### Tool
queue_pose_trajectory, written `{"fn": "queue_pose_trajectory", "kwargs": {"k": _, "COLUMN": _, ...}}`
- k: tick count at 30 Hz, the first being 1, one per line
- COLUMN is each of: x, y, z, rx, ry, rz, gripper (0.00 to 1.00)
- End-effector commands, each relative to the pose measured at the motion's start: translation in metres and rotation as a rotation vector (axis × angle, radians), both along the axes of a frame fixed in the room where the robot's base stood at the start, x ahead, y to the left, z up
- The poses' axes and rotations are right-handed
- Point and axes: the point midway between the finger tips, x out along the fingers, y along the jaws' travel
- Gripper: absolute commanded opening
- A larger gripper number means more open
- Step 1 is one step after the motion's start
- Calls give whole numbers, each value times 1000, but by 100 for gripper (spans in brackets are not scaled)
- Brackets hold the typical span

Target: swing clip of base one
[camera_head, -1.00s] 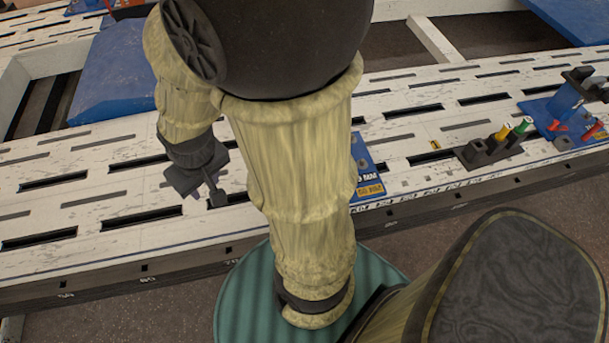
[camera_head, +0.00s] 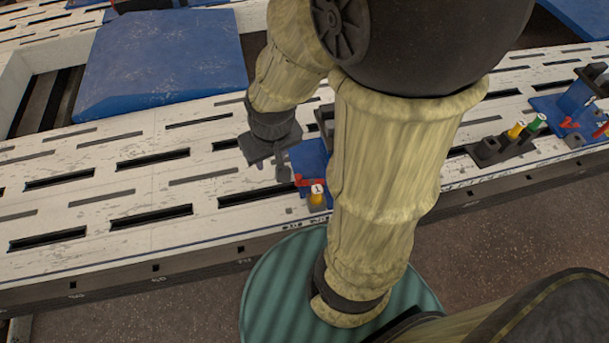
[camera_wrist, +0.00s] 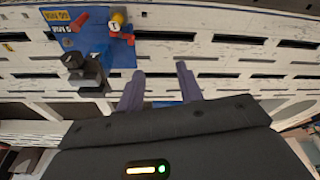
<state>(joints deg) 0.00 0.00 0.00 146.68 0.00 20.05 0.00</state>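Base one, a blue base (camera_head: 308,158), stands on the slotted white bench, partly hidden behind my arm in the head view. It carries a red clip (camera_head: 303,181) and a yellow peg with a white tag that seems to read 1 (camera_head: 317,197). In the wrist view the blue plate (camera_wrist: 52,57) is at upper left, with red parts (camera_wrist: 126,38), the yellow knob (camera_wrist: 118,18) and a dark block (camera_wrist: 88,72). My gripper (camera_wrist: 160,88) has its fingers apart with nothing between them. In the head view my gripper (camera_head: 278,160) is just left of the base; contact cannot be told.
A dark holder (camera_head: 487,150) with yellow and green pegs stands farther right on the bench. Another blue base (camera_head: 573,100) with red parts is at far right. The bench left of my gripper is clear.

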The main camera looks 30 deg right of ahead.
Motion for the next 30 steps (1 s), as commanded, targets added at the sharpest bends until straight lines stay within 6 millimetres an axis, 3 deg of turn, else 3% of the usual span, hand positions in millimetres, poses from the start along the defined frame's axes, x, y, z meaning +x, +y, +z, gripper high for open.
{"fn": "queue_pose_trajectory", "kwargs": {"k": 5, "x": 0, "y": 0, "z": 0, "rx": 0, "ry": 0, "rz": 0, "gripper": 36}}
{"fn": "queue_pose_trajectory", "kwargs": {"k": 6, "x": 0, "y": 0, "z": 0, "rx": 0, "ry": 0, "rz": 0, "gripper": 42}}
{"fn": "queue_pose_trajectory", "kwargs": {"k": 8, "x": 1, "y": 0, "z": 0, "rx": 0, "ry": 1, "rz": -2, "gripper": 42}}
{"fn": "queue_pose_trajectory", "kwargs": {"k": 14, "x": 20, "y": -8, "z": -12, "rx": 14, "ry": 27, "rz": -64, "gripper": 42}}
{"fn": "queue_pose_trajectory", "kwargs": {"k": 23, "x": 82, "y": -53, "z": -73, "rx": 50, "ry": 117, "rz": -301, "gripper": 42}}
{"fn": "queue_pose_trajectory", "kwargs": {"k": 30, "x": 115, "y": -100, "z": -143, "rx": 67, "ry": 187, "rz": -497, "gripper": 42}}
